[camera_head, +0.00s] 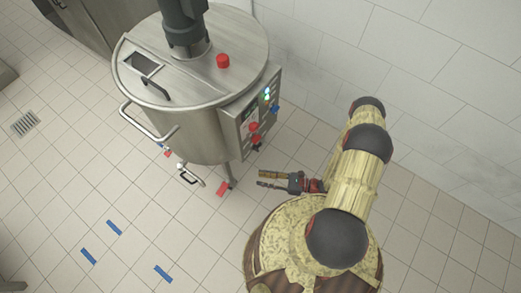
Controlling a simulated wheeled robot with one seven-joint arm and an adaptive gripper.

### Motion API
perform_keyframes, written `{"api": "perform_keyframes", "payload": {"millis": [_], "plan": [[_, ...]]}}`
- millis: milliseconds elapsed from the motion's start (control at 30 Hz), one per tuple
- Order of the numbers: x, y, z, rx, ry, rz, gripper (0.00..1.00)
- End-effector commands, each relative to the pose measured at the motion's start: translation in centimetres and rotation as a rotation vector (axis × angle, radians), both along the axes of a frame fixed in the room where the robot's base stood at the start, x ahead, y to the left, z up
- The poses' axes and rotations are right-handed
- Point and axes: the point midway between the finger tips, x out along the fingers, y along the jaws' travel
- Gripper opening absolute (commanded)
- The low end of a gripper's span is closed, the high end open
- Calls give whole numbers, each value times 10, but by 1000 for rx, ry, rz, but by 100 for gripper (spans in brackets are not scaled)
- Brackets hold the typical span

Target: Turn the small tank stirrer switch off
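The small steel tank (195,130) stands on the floor left of my arm, with a dark stirrer motor (183,25) on its lid. A grey control box (240,140) is fixed to the tank's right side. It carries lit green lights (266,91), red knobs (254,127) and a blue knob (275,107). I cannot tell which control is the stirrer switch or its position. My gripper (259,178) is below and slightly right of the box in the picture, apart from it. Its two fingers point left with a gap between them, empty.
A red button (222,61) sits on the tank lid. A curved handle rail (148,125) runs along the tank's left front. A tiled wall (440,60) stands to the right. Blue floor marks (114,227) and a drain (25,123) lie on open tiled floor at left.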

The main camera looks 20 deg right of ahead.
Motion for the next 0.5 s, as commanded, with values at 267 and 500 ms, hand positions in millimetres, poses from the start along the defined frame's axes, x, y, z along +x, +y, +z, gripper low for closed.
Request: {"api": "perform_keyframes", "payload": {"millis": [267,500], "plan": [[68,-56,-29,-56,-98,-317,27],[90,-78,-19,-81,-178,-416,27]]}}
